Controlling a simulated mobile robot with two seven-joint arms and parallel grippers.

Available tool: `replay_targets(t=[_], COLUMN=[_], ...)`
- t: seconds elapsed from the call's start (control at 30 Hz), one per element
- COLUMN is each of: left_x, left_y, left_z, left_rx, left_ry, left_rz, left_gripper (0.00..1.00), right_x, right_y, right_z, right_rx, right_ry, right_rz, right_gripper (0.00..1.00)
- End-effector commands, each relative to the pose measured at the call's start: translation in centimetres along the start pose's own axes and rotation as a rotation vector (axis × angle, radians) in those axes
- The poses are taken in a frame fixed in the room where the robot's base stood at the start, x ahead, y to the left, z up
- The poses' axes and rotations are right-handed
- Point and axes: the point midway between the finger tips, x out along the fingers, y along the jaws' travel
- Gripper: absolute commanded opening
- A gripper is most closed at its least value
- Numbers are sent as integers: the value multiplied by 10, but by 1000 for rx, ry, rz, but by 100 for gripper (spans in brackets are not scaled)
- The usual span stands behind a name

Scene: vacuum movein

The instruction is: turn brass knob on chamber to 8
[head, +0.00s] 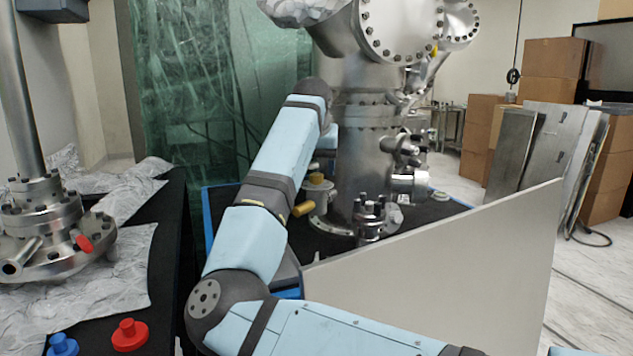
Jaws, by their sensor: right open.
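The chamber (362,170) is a tall steel vessel with bolted flanges, standing upright right of the middle in the head view. A brass-coloured knob (303,209) sticks out low on its left side, just past my forearm's edge. My right arm comes in from the bottom right, bends at the elbow and reaches up across the chamber's left side. My right gripper (319,180) is by the chamber's lower left side, close above the brass knob. It is open, but its fingers are mostly hidden and contact cannot be told. No number shows on the knob. My left gripper is out of view.
A pale upright panel (440,275) stands in front of the chamber at the right. Boxes (553,70) stand far right.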

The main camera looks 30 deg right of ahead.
Motion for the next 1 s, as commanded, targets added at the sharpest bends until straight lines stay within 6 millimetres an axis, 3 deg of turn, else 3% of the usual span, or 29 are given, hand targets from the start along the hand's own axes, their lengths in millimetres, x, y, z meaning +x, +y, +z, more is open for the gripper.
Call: replay_targets(t=[0.17, 0.47, 0.7, 1.0], left_x=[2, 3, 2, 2], left_y=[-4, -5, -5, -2], left_z=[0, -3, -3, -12], left_rx=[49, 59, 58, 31], left_ry=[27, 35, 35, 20], left_rz=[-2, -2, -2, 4], left_gripper=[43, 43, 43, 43], right_x=[18, 20, 20, 17], right_y=[0, 0, 0, 0], right_z=[0, 0, 0, -2], right_rx=[0, 1, 1, 25], right_ry=[0, 1, 1, 0], right_rz=[-1, -1, -1, 11], right_gripper=[61, 61, 12, 12])
